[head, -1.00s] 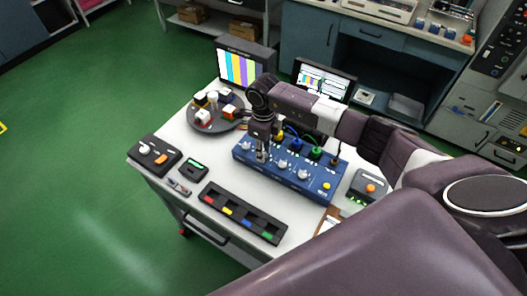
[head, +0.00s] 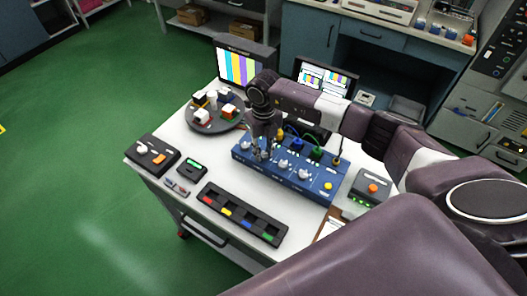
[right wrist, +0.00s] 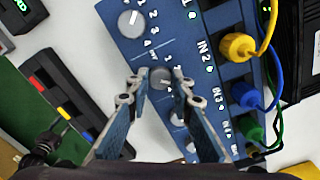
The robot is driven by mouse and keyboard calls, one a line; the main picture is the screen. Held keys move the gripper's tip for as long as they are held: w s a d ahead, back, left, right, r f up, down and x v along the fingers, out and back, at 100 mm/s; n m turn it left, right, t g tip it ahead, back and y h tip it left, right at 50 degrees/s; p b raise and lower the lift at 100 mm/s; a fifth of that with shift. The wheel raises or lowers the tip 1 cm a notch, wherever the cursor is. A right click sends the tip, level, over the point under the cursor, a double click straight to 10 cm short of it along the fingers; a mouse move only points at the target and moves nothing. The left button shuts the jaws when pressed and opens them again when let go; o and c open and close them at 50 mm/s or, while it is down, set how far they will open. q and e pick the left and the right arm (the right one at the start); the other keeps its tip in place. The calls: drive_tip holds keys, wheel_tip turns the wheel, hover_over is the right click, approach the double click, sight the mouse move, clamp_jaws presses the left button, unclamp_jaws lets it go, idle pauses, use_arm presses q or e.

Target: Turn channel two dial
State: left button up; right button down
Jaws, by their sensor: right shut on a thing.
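The blue channel box (head: 320,192) sits on the white bench, with a row of grey dials along its front. My right gripper (head: 261,155) reaches down from above onto the left part of that row. In the right wrist view, my right gripper (right wrist: 161,77) has its two fingertips on either side of a grey dial (right wrist: 160,80), shut on it. Another dial (right wrist: 130,19) with printed numbers stands clear above it. The yellow plug (right wrist: 238,46) at IN2 is beside the gripped dial's row. My left gripper is not in view.
A dark tray with coloured tabs (head: 240,213) lies in front of the box. A round tray (head: 208,124) with small blocks is behind left. A grey box with an orange button (head: 370,190) stands right. Blue and green cables rise close behind the dials.

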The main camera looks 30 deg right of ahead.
sight(264, 154)
idle(0.3)
drive_tip(key=c, duration=1.7)
unclamp_jaws()
drive_tip(key=shift+r, duration=0.1)
wheel_tip(264, 154, up, 12)
drive_tip(key=shift+f, duration=0.1)
